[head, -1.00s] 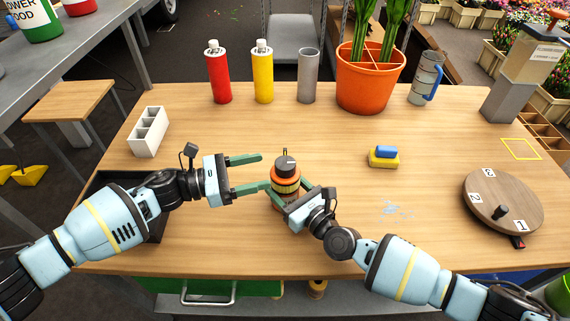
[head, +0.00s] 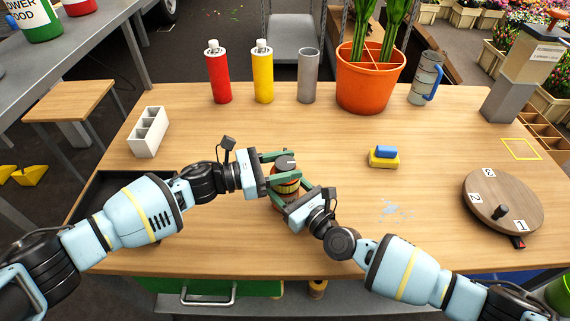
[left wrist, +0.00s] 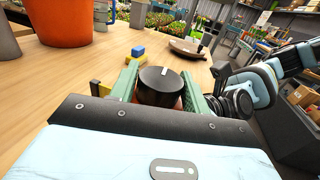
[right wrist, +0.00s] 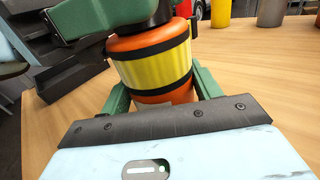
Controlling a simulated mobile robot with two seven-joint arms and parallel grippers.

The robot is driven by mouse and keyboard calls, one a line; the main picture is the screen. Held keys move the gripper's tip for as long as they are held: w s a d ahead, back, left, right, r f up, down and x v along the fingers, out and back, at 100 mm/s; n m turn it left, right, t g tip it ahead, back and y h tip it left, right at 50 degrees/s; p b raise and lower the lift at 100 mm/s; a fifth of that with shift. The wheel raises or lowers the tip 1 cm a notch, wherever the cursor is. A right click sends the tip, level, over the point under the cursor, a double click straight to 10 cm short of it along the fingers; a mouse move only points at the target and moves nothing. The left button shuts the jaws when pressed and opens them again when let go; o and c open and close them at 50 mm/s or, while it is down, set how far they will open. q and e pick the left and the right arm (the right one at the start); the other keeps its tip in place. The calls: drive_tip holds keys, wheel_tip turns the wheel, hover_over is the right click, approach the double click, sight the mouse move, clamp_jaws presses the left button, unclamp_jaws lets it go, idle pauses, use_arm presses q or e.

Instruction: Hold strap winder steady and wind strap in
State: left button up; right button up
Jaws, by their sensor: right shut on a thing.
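The strap winder (head: 286,185) stands upright on the wooden table, with an orange body, a yellow band between dark rings and a black knob (left wrist: 160,87) with a white mark on top. My right gripper (head: 291,192) is shut on the orange body from the near right; the yellow band (right wrist: 155,68) shows between its fingers. My left gripper (head: 283,164) is open, with its green fingers on either side of the knob. In the right wrist view, a left finger (right wrist: 80,18) crosses in front of the winder's upper part.
A blue and yellow sponge (head: 384,157) lies right of the winder. A round wooden turntable (head: 480,190) is at the right, a black tray (head: 97,187) at the left. Bottles, a grey cylinder (head: 308,76) and an orange pot (head: 368,85) stand along the back.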

use_arm(q)
drive_tip(key=c, duration=0.5)
drive_tip(key=shift+m+g, duration=0.4)
drive_tip(key=shift+g, duration=0.2)
drive_tip(key=shift+w+m+g+h, duration=0.15)
drive_tip(key=shift+m+g, duration=0.6)
drive_tip(key=shift+g, duration=0.45)
drive_tip(key=shift+m+g+h, duration=0.15)
drive_tip(key=shift+m+g, duration=0.6)
drive_tip(key=shift+g, duration=0.75)
drive_tip(key=shift+w+f+m+g, duration=0.1)
drive_tip(key=shift+w+m+g, duration=0.1)
drive_tip(key=shift+m+g, duration=0.7)
drive_tip(key=shift+s+a+m+g, duration=0.1)
drive_tip(key=shift+s+m+g, duration=0.25)
drive_tip(key=shift+g, duration=0.45)
drive_tip(key=o, duration=1)
